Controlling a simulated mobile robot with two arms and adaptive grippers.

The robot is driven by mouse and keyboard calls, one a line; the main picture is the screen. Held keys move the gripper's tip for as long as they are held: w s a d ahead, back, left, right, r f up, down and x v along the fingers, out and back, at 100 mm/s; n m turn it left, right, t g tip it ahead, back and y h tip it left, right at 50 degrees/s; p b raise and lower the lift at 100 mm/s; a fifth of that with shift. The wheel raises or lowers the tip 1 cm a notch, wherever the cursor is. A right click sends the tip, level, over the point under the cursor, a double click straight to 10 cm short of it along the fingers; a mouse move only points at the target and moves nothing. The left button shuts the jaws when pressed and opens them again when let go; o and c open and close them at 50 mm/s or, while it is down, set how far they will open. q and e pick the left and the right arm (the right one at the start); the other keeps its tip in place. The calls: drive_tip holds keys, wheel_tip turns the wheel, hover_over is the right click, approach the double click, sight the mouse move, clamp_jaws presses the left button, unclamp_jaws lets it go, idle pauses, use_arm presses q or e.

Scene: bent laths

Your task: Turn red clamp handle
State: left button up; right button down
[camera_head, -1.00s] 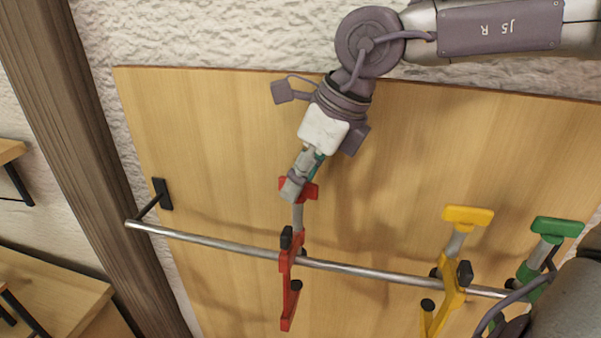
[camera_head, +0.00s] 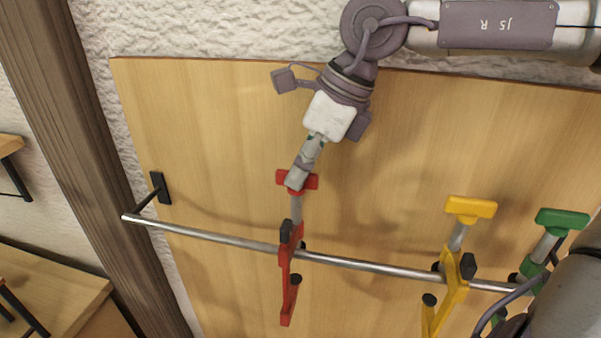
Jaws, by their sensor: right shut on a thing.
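A red clamp (camera_head: 286,270) hangs on a metal rail (camera_head: 225,240) in front of a wooden panel. Its red T-shaped handle (camera_head: 311,182) is at the top of a grey spindle. My right gripper (camera_head: 298,180) comes down from above and is shut on the red handle. The fingers cover the handle's middle; both its ends show. My left gripper is not in view.
A yellow clamp (camera_head: 452,285) and a green clamp (camera_head: 562,222) hang on the same rail to the right. A grey arm part of mine covers the lower right corner. A wooden post (camera_head: 95,150) stands at the left. The panel between the red and yellow clamps is clear.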

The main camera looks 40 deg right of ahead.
drive_tip(key=c, duration=1.2)
unclamp_jaws()
drive_tip(key=v, duration=1.2)
drive_tip(key=shift+a+f, duration=0.1)
drive_tip(key=shift+f, duration=0.05)
